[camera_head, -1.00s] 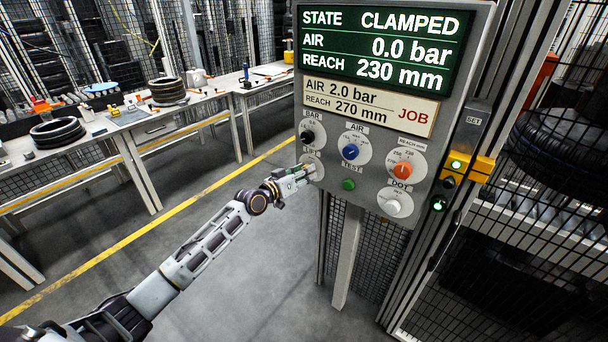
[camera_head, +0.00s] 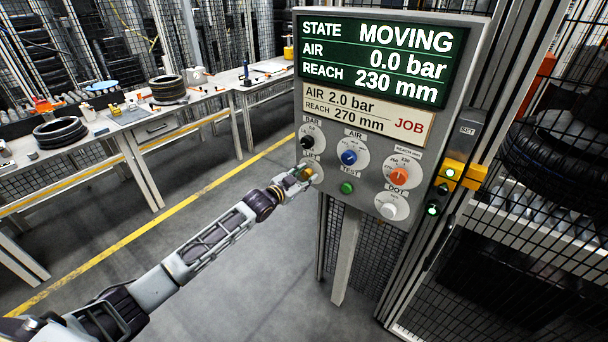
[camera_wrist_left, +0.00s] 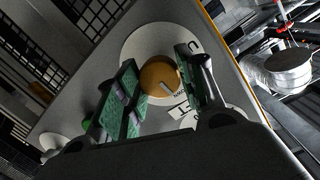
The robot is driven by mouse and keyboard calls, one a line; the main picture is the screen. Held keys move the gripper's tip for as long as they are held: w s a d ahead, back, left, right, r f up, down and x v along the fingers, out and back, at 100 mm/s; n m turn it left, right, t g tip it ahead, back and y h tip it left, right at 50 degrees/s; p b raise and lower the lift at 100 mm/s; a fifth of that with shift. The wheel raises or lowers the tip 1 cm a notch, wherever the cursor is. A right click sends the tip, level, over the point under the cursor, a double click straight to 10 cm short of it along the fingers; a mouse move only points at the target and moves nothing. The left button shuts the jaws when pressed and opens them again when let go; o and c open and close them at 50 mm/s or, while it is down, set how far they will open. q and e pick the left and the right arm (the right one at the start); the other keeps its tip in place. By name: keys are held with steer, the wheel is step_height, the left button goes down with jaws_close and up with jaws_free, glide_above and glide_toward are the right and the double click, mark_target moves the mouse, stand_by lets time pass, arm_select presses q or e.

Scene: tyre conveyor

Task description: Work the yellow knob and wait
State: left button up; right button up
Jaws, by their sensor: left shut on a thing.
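The yellow knob (camera_head: 303,173) is at the lower left of the grey control panel (camera_head: 335,205), on a round white dial. My left gripper (camera_head: 299,178) reaches it from the left and is shut on it. The screen (camera_head: 378,60) reads STATE MOVING, AIR 0.0 bar, REACH 230 mm. The job card (camera_head: 362,112) reads AIR 2.0 bar, REACH 270 mm. My right gripper is out of view.
A black knob (camera_head: 307,142), a blue knob (camera_head: 349,157), an orange knob (camera_head: 399,176), a white knob (camera_head: 389,210) and a green button (camera_head: 346,188) are close by. Mesh fencing stands at the right. Workbenches with tyres (camera_head: 60,132) stand at the left; open floor lies between.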

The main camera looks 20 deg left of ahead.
arm_select(q)
steer(key=shift+m, duration=0.3)
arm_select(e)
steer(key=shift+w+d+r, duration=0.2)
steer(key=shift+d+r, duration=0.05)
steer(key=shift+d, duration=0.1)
arm_select(q)
steer(key=o, duration=1)
steer(key=v, duration=1.2)
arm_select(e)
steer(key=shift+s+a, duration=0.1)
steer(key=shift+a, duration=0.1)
